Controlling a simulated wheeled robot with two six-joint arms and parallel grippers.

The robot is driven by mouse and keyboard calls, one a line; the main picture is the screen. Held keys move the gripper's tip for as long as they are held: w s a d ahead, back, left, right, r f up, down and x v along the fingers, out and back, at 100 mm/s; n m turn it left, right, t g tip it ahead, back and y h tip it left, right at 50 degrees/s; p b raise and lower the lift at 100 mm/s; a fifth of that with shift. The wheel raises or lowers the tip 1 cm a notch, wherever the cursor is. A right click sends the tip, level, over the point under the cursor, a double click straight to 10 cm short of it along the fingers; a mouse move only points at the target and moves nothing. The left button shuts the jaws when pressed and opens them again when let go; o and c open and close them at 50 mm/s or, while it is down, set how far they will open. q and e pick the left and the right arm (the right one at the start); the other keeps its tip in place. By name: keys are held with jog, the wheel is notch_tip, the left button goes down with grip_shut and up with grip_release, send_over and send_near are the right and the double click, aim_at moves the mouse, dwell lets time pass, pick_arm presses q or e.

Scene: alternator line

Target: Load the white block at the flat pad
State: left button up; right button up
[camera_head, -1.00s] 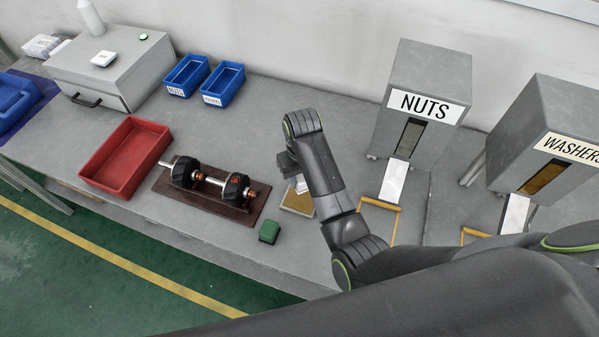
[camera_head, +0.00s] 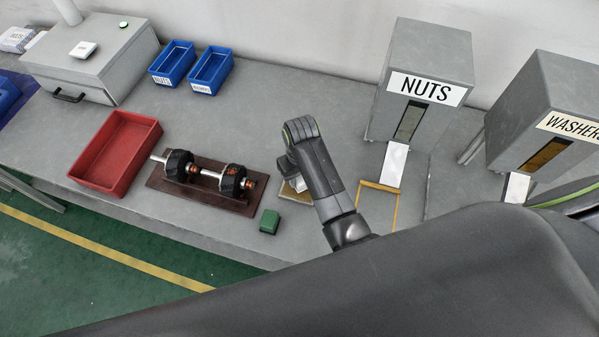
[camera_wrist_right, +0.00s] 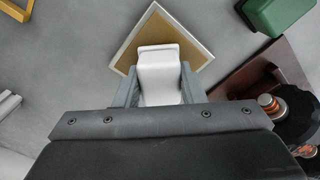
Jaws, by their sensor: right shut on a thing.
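The white block (camera_wrist_right: 160,77) is held between the two fingers of my right gripper (camera_wrist_right: 159,86) in the right wrist view. The flat pad (camera_wrist_right: 194,51), a tan square with a pale border, lies just beyond and below the block there. In the head view the pad (camera_head: 297,194) is mostly hidden by my right arm, and my right gripper (camera_head: 289,169) is over it. The block (camera_head: 298,184) shows as a small white patch there. I cannot tell whether the block touches the pad. My left gripper is out of view.
A green block (camera_head: 269,221) stands at the table's front edge. A brown board (camera_head: 165,185) holds an alternator shaft left of the pad, beside a red tray (camera_head: 118,151). Nuts (camera_head: 424,70) and washers (camera_head: 541,110) dispensers stand right. Blue bins (camera_head: 211,71) sit behind.

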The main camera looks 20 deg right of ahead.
jog(key=shift+f, duration=0.55)
dwell(2.1)
jog(key=shift+r, duration=3.55)
notch_tip(320, 180, down, 7)
jog(key=shift+s, duration=0.1)
